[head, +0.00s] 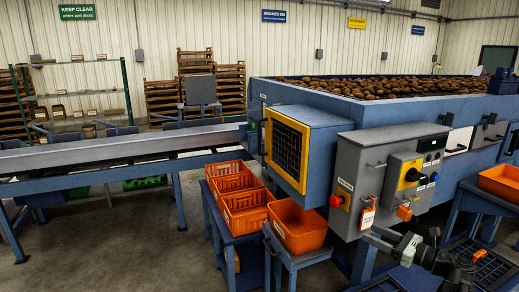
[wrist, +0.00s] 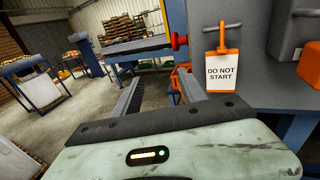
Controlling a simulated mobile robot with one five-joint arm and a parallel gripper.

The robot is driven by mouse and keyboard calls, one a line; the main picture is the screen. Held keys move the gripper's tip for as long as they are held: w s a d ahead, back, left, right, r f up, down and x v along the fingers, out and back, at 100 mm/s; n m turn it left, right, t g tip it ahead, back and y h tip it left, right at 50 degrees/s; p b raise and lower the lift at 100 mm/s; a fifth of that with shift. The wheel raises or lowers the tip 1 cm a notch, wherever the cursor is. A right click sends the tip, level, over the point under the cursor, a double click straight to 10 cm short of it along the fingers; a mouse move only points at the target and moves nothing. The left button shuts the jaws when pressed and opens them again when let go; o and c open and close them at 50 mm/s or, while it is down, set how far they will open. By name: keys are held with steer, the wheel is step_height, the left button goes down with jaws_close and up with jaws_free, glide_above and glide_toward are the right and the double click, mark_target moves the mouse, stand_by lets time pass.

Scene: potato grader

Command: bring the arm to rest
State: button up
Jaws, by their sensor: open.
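My gripper (head: 376,238) is at the lower right in the head view, in front of the grey control cabinet (head: 352,165). In the wrist view its two grey fingers (wrist: 162,93) stand apart with nothing held between them. A white "DO NOT START" tag with an orange top (head: 367,218) hangs from a bar on the cabinet, just above the gripper in the head view. In the wrist view the tag (wrist: 223,72) is right of the fingers and apart from them.
A red knob (head: 336,201) sticks out of the cabinet. A yellow switch plate (head: 409,174) is on its front. Orange crates (head: 297,226) stand left of the cabinet. Another orange crate (head: 500,181) is at the right. Open floor (head: 120,240) lies at the left, beneath the conveyor (head: 110,150).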

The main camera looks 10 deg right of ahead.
steer(key=w+a+f+n+g+y, duration=0.1)
steer(key=w+a+f+n+g, duration=0.15)
steer(key=a, duration=0.65)
steer(key=w+a+f+n+g, duration=0.1)
steer(key=a+f+n+g, duration=0.2)
steer(key=a, duration=0.7)
steer(key=w+a+f+n+g+y, duration=0.1)
steer(key=a+f+n+g, duration=0.2)
steer(key=a, duration=0.6)
steer(key=s+a+f+n+g+h, duration=0.55)
steer(key=a+f+n, duration=0.45)
steer(key=a, duration=0.2)
steer(key=s+d+f+n+h, duration=0.3)
steer(key=d+n+h, duration=0.3)
steer(key=d+n, duration=0.4)
steer(key=shift+f+p, duration=0.2)
steer(key=shift+p, duration=0.25)
steer(key=shift+n+h, duration=0.25)
